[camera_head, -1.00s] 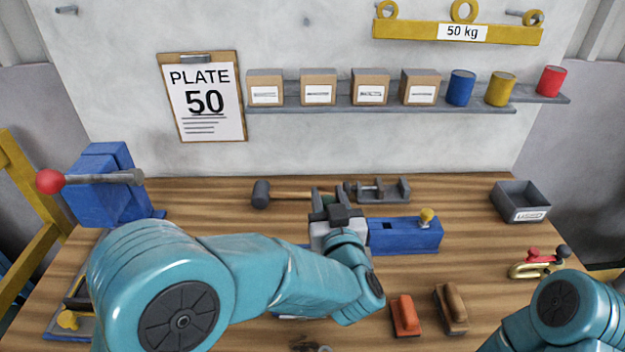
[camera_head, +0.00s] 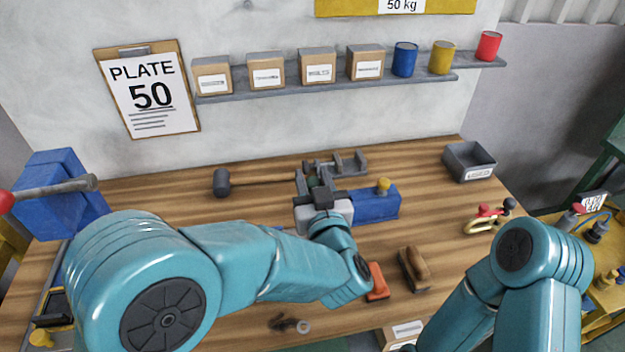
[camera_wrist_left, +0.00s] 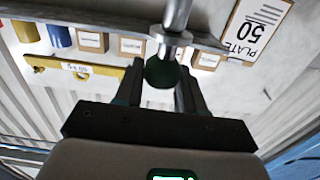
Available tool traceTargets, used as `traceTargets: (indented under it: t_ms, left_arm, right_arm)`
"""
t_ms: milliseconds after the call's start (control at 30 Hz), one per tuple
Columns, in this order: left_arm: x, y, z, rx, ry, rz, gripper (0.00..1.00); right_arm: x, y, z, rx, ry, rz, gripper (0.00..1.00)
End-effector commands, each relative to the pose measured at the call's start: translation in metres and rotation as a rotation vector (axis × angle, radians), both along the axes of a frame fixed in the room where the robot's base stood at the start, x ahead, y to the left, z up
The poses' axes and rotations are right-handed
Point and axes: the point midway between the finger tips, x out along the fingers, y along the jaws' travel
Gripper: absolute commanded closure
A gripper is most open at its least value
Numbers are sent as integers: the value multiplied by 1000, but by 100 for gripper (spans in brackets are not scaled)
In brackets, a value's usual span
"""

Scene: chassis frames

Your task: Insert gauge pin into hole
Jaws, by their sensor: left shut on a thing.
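My left gripper (camera_head: 316,182) is over the middle of the bench, beside a blue block with a yellow knob (camera_head: 376,204). In the left wrist view, its fingers (camera_wrist_left: 160,85) are shut on the dark green round grip of the gauge pin (camera_wrist_left: 175,25). The pin's grey metal collar and shaft stick out beyond the fingertips. I cannot make out the hole or whether the pin touches the block. My right arm shows at the lower right; its gripper is out of view.
A mallet (camera_head: 222,182) and a grey vise (camera_head: 345,163) lie behind the gripper. An orange block (camera_head: 376,281) and a wooden brush (camera_head: 413,268) lie in front. A grey bin (camera_head: 470,170) and a red-knobbed tool (camera_head: 487,219) are at right. A blue machine (camera_head: 52,200) stands left.

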Motion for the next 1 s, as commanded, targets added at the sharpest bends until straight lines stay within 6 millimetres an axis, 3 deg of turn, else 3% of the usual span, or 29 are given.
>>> traceTargets:
  t_ms: [500, 1000]
  left_arm:
    - [0, 0, -52, -1, -2, 0, 96]
    - [0, 0, -55, 0, -1, 0, 96]
  right_arm:
    - [0, 0, -48, 0, 0, 0, 0]
    - [0, 0, -49, 0, 0, 0, 0]
